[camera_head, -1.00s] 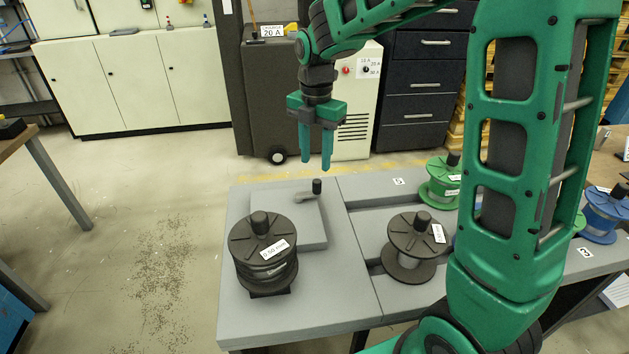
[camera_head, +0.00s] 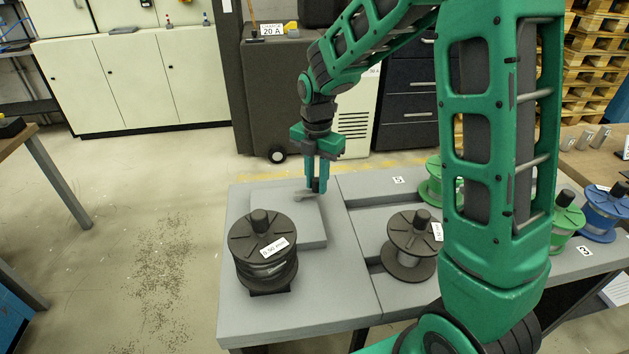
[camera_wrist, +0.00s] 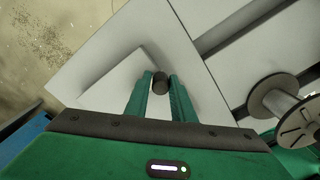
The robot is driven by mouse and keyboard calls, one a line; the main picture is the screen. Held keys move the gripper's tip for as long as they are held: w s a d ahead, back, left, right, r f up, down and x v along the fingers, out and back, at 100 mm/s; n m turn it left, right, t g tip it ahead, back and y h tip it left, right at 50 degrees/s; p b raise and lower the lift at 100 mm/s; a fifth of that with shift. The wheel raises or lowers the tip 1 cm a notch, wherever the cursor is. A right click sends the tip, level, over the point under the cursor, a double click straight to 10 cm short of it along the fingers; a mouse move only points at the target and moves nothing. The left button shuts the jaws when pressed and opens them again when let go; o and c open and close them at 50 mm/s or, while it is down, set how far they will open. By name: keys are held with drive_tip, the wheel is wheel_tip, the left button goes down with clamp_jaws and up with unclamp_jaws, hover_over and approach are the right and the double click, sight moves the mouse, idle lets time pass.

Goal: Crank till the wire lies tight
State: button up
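The crank (camera_head: 306,195) sits on the flat grey block at the table's far left, with its dark upright knob (camera_wrist: 160,82) at the right end of its arm. My gripper (camera_head: 317,186) points down over the knob. Its two green fingers stand on either side of the knob, which also shows between the fingertips in the wrist view (camera_wrist: 160,78). Any gap is too small to tell whether they press on it. A dark spool with a white label (camera_head: 263,250) stands in front of the crank.
A second dark spool (camera_head: 408,226) stands to the right by a slot in the grey table (camera_head: 310,310). Green (camera_head: 567,212) and blue (camera_head: 604,205) spools stand further right. A dark cabinet is behind the table. The block left of the crank is clear.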

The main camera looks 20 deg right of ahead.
clamp_jaws()
